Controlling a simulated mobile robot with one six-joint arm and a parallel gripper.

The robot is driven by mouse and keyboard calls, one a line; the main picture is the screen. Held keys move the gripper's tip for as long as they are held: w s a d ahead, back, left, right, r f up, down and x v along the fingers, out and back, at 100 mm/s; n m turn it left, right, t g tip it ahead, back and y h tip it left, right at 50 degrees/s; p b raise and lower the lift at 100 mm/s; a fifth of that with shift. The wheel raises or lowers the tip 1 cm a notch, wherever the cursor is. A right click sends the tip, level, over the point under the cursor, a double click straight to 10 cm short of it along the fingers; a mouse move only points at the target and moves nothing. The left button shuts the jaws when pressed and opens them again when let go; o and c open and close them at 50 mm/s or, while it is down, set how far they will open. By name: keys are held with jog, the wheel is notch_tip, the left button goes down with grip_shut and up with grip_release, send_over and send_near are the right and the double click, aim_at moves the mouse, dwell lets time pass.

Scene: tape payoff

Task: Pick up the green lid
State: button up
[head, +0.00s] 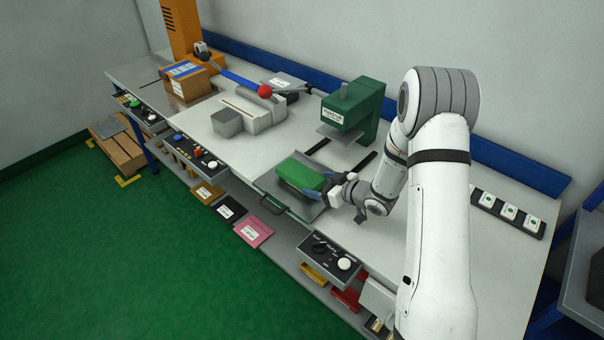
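A green block-like piece that looks like the green lid (298,171) lies on a flat grey tray (276,189) with a handle at its front. My gripper (324,187) is low at the right end of the green lid, with its dark and bluish fingers close against that end. I cannot tell whether the fingers touch the lid or are around its edge. The gap between the fingers is too small and partly hidden to judge.
A green press-like machine (354,110) stands just behind the tray. A grey fixture (248,112) and a lever with a red ball (265,91) are to the left. A control box (331,258) sits at the front edge.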

jog(key=c, duration=0.7)
jog(key=shift+o, duration=0.2)
jog(key=shift+r, duration=0.1)
